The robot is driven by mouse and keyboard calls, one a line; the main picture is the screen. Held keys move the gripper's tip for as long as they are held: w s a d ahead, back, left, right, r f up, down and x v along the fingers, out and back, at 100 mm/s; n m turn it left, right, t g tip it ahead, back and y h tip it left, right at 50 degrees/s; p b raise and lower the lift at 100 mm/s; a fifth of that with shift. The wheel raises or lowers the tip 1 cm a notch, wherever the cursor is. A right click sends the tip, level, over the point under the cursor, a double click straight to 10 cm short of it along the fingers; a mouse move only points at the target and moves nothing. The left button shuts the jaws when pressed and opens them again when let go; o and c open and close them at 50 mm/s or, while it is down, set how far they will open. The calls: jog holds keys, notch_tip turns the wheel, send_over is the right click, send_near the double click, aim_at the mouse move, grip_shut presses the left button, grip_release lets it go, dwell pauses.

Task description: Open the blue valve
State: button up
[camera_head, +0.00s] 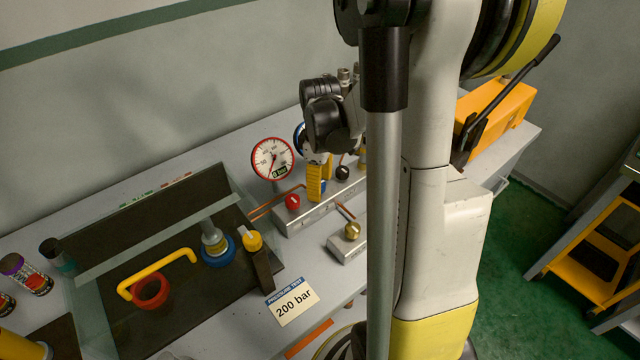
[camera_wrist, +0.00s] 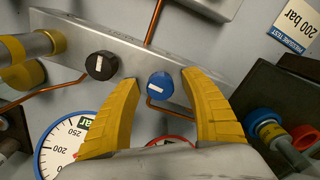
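The blue valve (camera_wrist: 160,86) is a round knob with a white mark, on the side of a grey metal block (camera_wrist: 215,92). In the wrist view it appears between my two yellow fingers, with a gap on each side. My gripper (camera_wrist: 159,79) is open and empty. I cannot tell how deep the fingertips reach around the knob. In the head view my gripper (camera_head: 318,180) is at the block (camera_head: 300,221), and the blue valve (camera_head: 323,187) shows partly beside a finger.
A black knob (camera_wrist: 102,65) and a red knob (camera_head: 293,201) flank the blue valve. A red-rimmed gauge (camera_head: 272,158) and a blue-rimmed gauge (camera_wrist: 62,145) stand close to the fingers. Copper pipes run from the block. A "200 bar" card (camera_head: 292,301) lies in front.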

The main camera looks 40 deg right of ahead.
notch_tip(320, 180, up, 12)
dwell(0.6)
dwell(0.5)
